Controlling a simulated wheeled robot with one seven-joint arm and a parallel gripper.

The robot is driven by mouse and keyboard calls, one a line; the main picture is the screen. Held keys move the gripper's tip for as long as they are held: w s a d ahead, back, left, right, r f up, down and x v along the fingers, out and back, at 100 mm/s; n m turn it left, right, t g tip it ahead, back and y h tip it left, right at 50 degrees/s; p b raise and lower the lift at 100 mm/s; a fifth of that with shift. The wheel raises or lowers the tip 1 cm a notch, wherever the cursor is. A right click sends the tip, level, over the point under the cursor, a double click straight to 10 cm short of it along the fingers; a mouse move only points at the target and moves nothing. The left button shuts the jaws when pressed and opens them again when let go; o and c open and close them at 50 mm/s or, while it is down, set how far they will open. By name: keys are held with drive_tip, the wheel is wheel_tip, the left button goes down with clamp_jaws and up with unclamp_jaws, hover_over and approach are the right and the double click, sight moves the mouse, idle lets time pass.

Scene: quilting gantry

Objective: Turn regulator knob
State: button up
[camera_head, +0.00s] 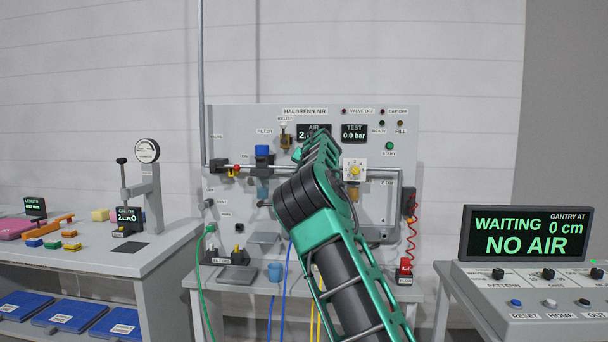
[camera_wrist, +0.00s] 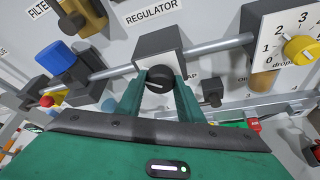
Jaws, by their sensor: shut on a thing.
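The regulator knob (camera_wrist: 158,79) is a round black knob with a light pointer mark, on the front of a grey block under the REGULATOR label (camera_wrist: 150,12) in the wrist view. My gripper (camera_wrist: 159,84) is shut on the knob, with one green finger on each side of it. In the head view my green and black arm covers the regulator and its knob. The AIR display (camera_head: 314,132) there is partly hidden by my arm, so its reading cannot be fully made out.
A grey pipe (camera_wrist: 110,73) runs through the regulator block. A blue-topped filter (camera_wrist: 60,58) is to its left, and a yellow dial knob (camera_wrist: 301,49) on a white scale is to its right. The screen (camera_head: 526,234) at right reads WAITING, 0 cm, NO AIR.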

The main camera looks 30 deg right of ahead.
drive_tip(key=shift+w+a+f+n, duration=0.2)
drive_tip(key=shift+a+f+n, duration=0.1)
drive_tip(key=shift+a, duration=0.15)
drive_tip(key=o, duration=1.1)
drive_tip(key=shift+s+d+r, duration=0.15)
drive_tip(key=shift+d+r, duration=0.05)
drive_tip(key=shift+d, duration=0.05)
drive_tip(key=v, duration=1)
drive_tip(key=shift+s+a, duration=0.15)
drive_tip(key=shift+a, duration=0.1)
drive_tip(key=shift+d, duration=0.1)
